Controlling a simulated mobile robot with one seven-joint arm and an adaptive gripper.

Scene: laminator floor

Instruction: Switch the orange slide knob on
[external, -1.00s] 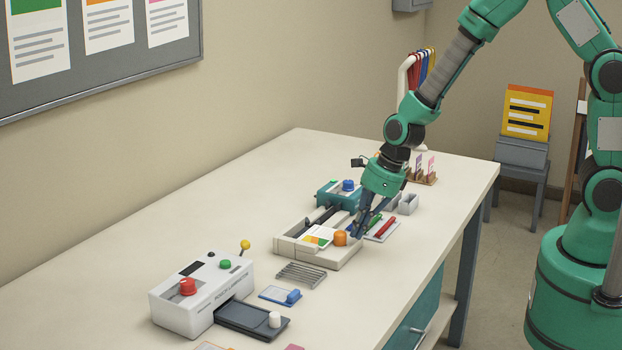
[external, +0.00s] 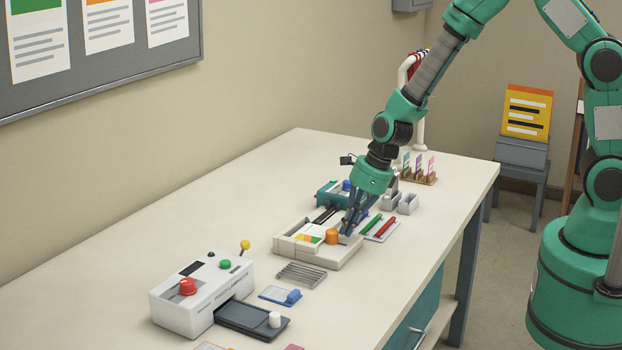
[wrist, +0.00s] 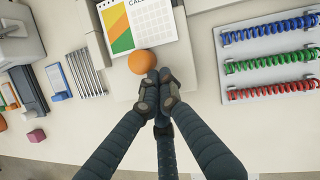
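The orange slide knob (external: 331,236) stands at the right front of a cream machine (external: 340,258) on the table. In the wrist view the round orange knob (wrist: 141,62) lies just below a calendar sheet (wrist: 158,20), which also shows in the external view (external: 308,235). My gripper (wrist: 153,84) has its dark fingers drawn together with nothing between them. Its tips are right beside the knob, at its right side in the external view (external: 346,234). They look in contact with it, though a tiny gap cannot be ruled out.
A tray of blue, green and red coils (wrist: 270,57) lies right of the machine. A teal device with a blue knob (external: 335,193) stands behind. A wire rack (external: 301,274) and the laminator (external: 200,295) are in front at left. The far-left tabletop is clear.

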